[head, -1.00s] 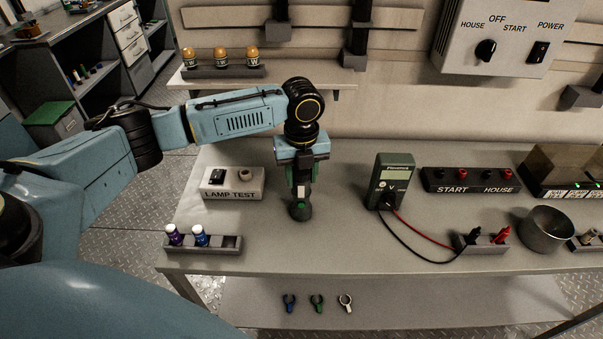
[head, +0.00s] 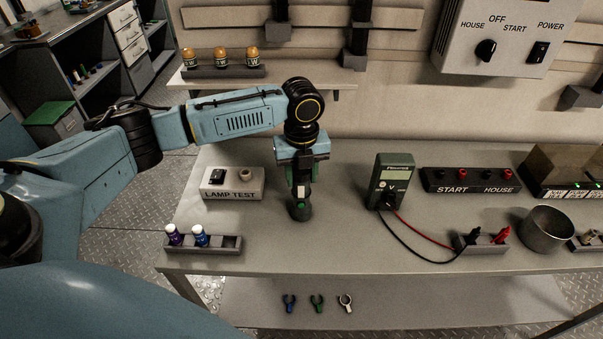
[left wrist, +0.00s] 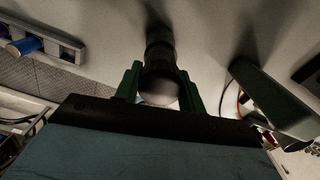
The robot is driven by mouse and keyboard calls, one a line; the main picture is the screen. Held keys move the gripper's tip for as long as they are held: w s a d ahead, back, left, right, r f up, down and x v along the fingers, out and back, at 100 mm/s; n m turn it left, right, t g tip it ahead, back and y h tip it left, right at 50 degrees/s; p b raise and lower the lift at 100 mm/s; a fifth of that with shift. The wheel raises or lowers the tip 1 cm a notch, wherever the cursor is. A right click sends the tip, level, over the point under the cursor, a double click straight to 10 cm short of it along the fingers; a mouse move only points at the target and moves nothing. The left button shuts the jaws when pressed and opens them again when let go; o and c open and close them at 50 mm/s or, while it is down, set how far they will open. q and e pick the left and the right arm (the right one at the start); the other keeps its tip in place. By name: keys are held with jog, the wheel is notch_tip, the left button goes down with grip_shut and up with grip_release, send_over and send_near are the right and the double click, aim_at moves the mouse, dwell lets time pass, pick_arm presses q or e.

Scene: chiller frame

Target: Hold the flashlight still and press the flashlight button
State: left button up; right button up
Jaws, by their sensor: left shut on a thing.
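The dark flashlight (head: 300,212) stands upright on the bench, just right of the lamp test box. My left gripper (head: 302,182) reaches down from above and is shut on it, with green fingers on either side. In the left wrist view, the flashlight (left wrist: 160,55) shows as a dark cylinder between the two fingers (left wrist: 160,88), its rounded near end pale. A small pale patch and a small green spot show on its front in the head view. I cannot tell which is the button. The fingers hide much of its upper part. My right gripper is not in view.
The lamp test box (head: 233,190) is left of the flashlight. A rack (head: 226,248) with two small bottles stands at the front left. A meter (head: 388,180) with leads stands to the right, near a metal bowl (head: 545,232). The bench front between rack and leads is clear.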

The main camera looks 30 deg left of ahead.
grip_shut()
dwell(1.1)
